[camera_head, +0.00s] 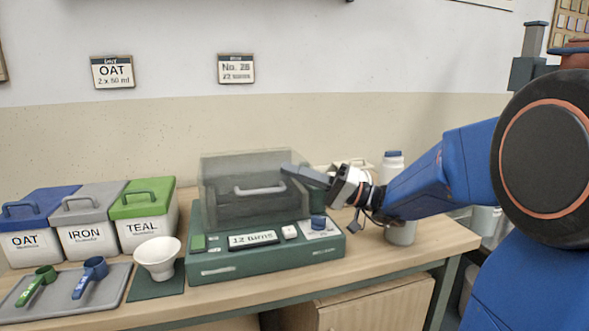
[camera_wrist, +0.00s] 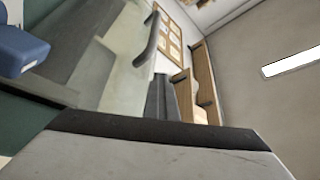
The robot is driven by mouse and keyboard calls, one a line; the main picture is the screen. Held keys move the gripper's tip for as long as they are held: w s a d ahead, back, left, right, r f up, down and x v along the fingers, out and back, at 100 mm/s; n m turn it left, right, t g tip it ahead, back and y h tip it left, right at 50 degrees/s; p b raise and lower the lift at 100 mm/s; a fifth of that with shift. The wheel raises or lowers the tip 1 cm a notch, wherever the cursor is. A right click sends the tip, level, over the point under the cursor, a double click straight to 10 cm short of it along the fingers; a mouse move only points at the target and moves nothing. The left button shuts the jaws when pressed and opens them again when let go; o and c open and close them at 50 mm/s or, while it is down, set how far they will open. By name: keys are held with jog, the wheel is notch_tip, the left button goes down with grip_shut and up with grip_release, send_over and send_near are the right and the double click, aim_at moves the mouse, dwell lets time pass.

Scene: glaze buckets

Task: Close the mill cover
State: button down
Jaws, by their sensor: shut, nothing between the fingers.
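The mill is a green machine (camera_head: 265,262) on the bench, with a "12 turns" display on its front. Its see-through grey cover (camera_head: 225,170) stands over the mill's back part, with a grey bar handle (camera_head: 260,189) on its front face. Whether it is fully seated I cannot tell. My gripper (camera_head: 290,170) is shut and empty, its fingertips at the cover's upper right; contact is unclear. In the wrist view, the cover (camera_wrist: 125,75) and its handle (camera_wrist: 148,40) show beyond my gripper.
Lidded OAT (camera_head: 38,240), IRON (camera_head: 85,240) and TEAL (camera_head: 145,230) buckets stand left. A tray (camera_head: 55,310) with two scoops and a white cup (camera_head: 157,258) sit before them. A blue knob (camera_head: 318,222) is on the mill's right. A white bottle (camera_head: 393,165) stands behind my arm.

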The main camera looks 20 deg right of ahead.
jog(key=shift+w+d+f, duration=0.1)
jog(key=shift+d+f, duration=0.05)
jog(key=shift+f, duration=0.25)
jog(key=r+v, duration=0.1)
jog(key=v, duration=1.1)
jog(key=s+a+f+g+h, duration=0.2)
jog(key=s+a+f+g, duration=0.25)
jog(key=a, duration=0.45)
jog(key=s+a+f+g+h, duration=0.4)
jog(key=s+f+h, duration=0.4)
jog(key=s+f, duration=0.45)
jog(key=s+d+f+m+t+h, duration=0.1)
jog(key=s+d+f+t+h, duration=0.2)
jog(key=d+h, duration=0.6)
jog(key=shift+s+d+f+m+t+h, duration=0.15)
jog(key=shift+s+d+m+t+h, duration=0.3)
jog(key=shift+s+d, duration=0.6)
